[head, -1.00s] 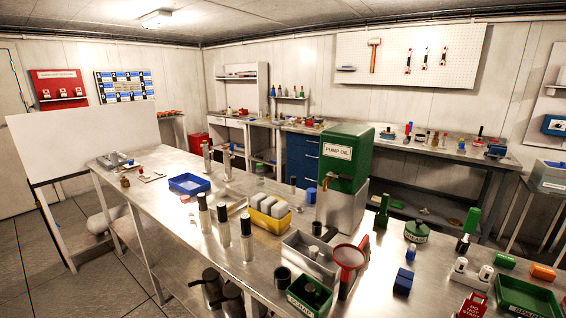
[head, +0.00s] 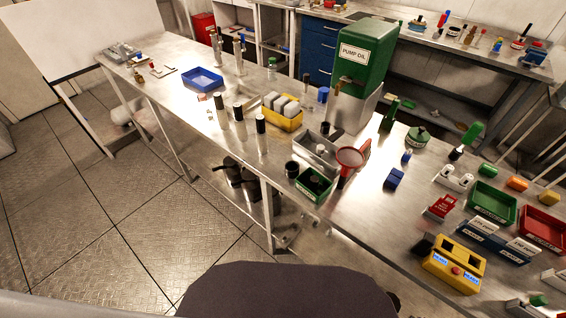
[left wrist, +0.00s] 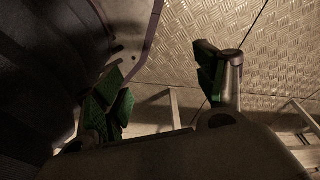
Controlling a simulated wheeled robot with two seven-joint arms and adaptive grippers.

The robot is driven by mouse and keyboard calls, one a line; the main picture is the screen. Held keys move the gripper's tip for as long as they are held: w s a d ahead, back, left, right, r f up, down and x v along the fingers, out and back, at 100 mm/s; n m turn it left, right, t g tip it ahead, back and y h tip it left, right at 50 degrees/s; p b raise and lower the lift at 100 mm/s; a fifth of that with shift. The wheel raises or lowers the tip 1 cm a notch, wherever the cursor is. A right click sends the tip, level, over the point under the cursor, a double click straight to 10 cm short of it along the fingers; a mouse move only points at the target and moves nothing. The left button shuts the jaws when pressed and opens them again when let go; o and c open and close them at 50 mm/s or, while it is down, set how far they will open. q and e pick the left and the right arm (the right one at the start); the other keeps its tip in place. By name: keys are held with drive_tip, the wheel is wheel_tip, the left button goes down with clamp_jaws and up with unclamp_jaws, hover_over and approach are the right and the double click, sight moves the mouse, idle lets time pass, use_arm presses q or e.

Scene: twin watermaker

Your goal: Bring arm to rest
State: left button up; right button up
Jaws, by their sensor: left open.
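My left gripper (left wrist: 160,88) shows in the left wrist view. Neither gripper shows in the head view, where only a dark part of my body fills the bottom middle. My right gripper is in no view.
A long steel bench (head: 345,208) crosses the head view, carrying a green pump oil tank (head: 366,60), a yellow bin (head: 283,124), a red funnel (head: 350,158), a green box (head: 313,192) and a yellow button box (head: 452,271). The floor (head: 110,215) at left is clear.

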use_arm(q)
drive_tip(key=s+a+r+p, duration=0.2)
drive_tip(key=s+p, duration=0.4)
drive_tip(key=s+a+r+g+p, duration=0.1)
drive_tip(key=s+a+r+p, duration=0.1)
drive_tip(key=s+p, duration=0.4)
drive_tip(key=shift+s+a+r+y, duration=0.25)
drive_tip(key=shift+a+r+y, duration=0.15)
drive_tip(key=shift+r, duration=0.1)
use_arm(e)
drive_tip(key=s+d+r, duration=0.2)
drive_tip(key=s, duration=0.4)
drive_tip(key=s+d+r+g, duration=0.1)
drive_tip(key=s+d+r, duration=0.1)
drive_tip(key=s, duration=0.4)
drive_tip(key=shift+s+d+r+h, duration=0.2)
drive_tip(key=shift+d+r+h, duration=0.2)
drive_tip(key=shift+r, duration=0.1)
